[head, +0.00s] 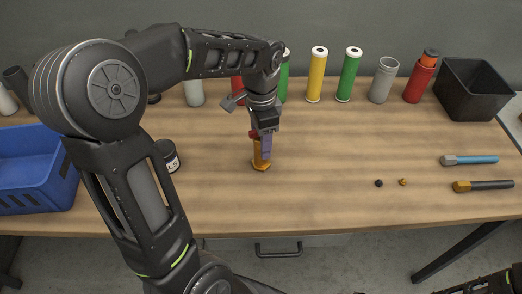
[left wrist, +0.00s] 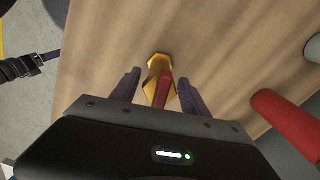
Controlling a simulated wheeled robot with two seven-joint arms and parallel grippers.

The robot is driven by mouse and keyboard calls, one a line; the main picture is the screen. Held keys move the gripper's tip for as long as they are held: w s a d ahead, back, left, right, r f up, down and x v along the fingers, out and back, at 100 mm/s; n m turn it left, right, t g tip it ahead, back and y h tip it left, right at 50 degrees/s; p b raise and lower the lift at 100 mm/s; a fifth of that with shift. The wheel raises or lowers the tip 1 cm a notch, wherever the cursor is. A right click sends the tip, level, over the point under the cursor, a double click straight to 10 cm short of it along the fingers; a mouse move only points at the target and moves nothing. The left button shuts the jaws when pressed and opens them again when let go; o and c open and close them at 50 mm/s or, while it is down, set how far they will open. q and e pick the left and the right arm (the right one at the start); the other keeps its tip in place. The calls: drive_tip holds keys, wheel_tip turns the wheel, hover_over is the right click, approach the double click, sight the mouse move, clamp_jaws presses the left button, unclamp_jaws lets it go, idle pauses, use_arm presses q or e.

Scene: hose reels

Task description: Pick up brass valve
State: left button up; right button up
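The brass valve (head: 261,162) stands on the wooden table, left of the middle in the head view. It has a gold body and a red part on top. In the left wrist view the valve (left wrist: 155,66) lies between my fingers. My left gripper (head: 263,146) points down over it, and a finger hides part of it. In the left wrist view the left gripper (left wrist: 160,77) is open, one finger on each side of the valve, with a visible gap. My right gripper (head: 490,283) shows only partly at the lower right corner; its fingers cannot be made out.
Red, green, yellow and grey cylinders line the back, with a black bin (head: 475,88) at the back right. A blue crate (head: 35,185) and a dark jar (head: 168,156) stand left. Blue-ended (head: 470,160) and brass-ended (head: 483,185) tools and two small pieces lie right.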

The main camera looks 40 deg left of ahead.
use_arm(q)
clamp_jaws()
idle(0.3)
idle(0.3)
